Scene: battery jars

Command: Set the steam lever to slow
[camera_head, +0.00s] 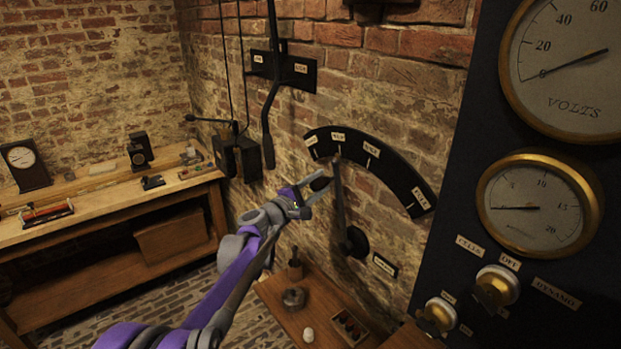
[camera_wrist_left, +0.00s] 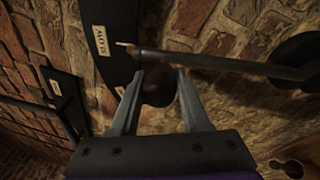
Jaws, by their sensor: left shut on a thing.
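The steam lever (camera_head: 340,200) is a dark rod rising from a round black pivot (camera_head: 354,242) on the brick wall. Its tip lies by the second label from the left on the black arc plate (camera_head: 397,170). In the left wrist view the pale pointer tip (camera_wrist_left: 124,44) points at a label (camera_wrist_left: 102,40) that seems to read SLOW. My left gripper (camera_head: 317,186) is shut on the lever's dark round knob (camera_wrist_left: 158,86), which sits between its fingers. The lever rod (camera_wrist_left: 220,64) runs right to its pivot. My right gripper is not in view.
A dark panel with brass gauges (camera_head: 540,203) and knobs stands at the right. A small wooden table (camera_head: 275,292) with a tray (camera_head: 349,326) is below the lever. A wall switch (camera_head: 272,70) is above left, and a workbench (camera_head: 110,205) stands at the left.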

